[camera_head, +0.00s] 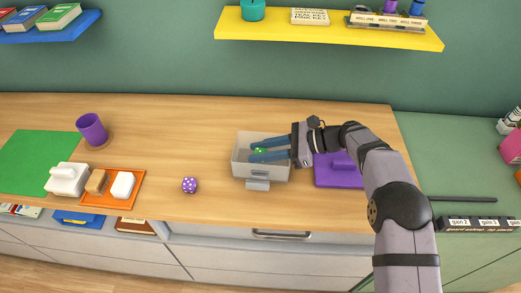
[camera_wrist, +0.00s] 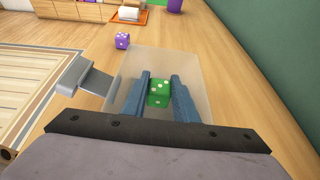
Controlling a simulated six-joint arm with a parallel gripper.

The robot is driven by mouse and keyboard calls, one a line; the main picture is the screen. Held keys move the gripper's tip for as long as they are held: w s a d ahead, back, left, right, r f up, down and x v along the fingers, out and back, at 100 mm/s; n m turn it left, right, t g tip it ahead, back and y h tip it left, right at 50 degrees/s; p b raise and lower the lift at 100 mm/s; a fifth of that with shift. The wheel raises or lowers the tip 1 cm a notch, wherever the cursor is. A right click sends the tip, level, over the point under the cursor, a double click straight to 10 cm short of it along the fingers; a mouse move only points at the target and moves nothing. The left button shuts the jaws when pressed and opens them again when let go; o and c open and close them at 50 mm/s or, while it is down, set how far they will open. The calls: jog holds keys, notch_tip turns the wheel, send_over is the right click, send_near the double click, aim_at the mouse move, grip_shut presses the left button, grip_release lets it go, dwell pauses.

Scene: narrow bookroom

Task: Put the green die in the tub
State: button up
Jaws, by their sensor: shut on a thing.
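The green die (camera_wrist: 158,93) is between the blue fingers of my gripper (camera_wrist: 160,90) in the wrist view. In the head view the die (camera_head: 261,150) shows at the fingertips of my gripper (camera_head: 254,150), which is shut on it. The translucent grey tub (camera_head: 243,170) stands on the wooden counter, with a handle at its front. My fingers and the die are over or within the tub's opening. The tub also shows in the wrist view (camera_wrist: 190,62). I cannot tell whether the die touches the tub's floor.
A purple die (camera_head: 190,185) lies left of the tub. Farther left are an orange tray (camera_head: 126,202), a white lidded dish (camera_head: 67,180) and a purple cup (camera_head: 91,128). The counter behind the tub is clear.

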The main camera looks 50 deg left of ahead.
jog(key=shift+f, duration=0.25)
jog(key=o, duration=1.1)
jog(key=shift+f, duration=0.1)
jog(key=shift+c, duration=0.2)
jog(key=shift+r, duration=0.45)
jog(key=shift+w+d+r, duration=0.15)
jog(key=shift+r, duration=0.05)
jog(key=b+v, duration=0.2)
jog(key=v, duration=0.9)
jog(key=shift+d+r+b, duration=0.25)
jog(key=shift+b, duration=0.15)
jog(key=shift+w, duration=0.15)
